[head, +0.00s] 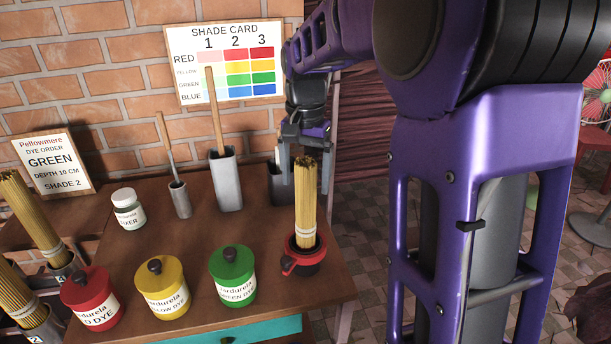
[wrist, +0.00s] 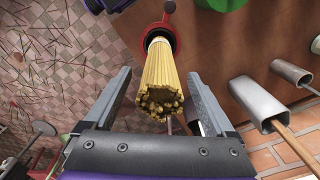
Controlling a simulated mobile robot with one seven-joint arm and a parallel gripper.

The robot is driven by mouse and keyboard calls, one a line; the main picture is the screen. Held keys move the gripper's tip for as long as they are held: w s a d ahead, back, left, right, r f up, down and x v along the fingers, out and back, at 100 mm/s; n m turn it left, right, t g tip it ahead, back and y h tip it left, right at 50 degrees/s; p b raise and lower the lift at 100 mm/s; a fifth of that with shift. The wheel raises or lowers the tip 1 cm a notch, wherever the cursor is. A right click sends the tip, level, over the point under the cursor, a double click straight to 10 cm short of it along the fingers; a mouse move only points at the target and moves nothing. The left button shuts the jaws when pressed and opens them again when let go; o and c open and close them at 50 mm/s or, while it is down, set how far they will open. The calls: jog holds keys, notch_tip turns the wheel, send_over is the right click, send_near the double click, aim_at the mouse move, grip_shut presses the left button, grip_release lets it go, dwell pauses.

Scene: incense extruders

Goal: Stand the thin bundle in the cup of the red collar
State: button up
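A thin bundle of tan sticks (head: 305,205) with a pale band near its foot stands upright in the dark cup with the red collar (head: 292,262), at the table's right front corner. In the wrist view the bundle (wrist: 161,80) runs away from the camera, its foot inside the red collar (wrist: 172,32). My gripper (head: 305,142) is at the bundle's top end. In the wrist view my gripper (wrist: 158,100) is open, with one finger on each side of the bundle and visible gaps between. The cup's inside is mostly hidden by the bundle.
Red (head: 90,300), yellow (head: 162,290) and green (head: 232,277) dye jars stand left of the cup. Behind are metal holders with wooden handles (head: 226,182) and a white jar (head: 128,210). Other bundles (head: 32,215) lean at the far left. The table ends just right of the cup.

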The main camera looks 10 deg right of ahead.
notch_tip(320, 180, up, 17)
jog(key=p, duration=0.4)
jog(key=shift+r, duration=0.2)
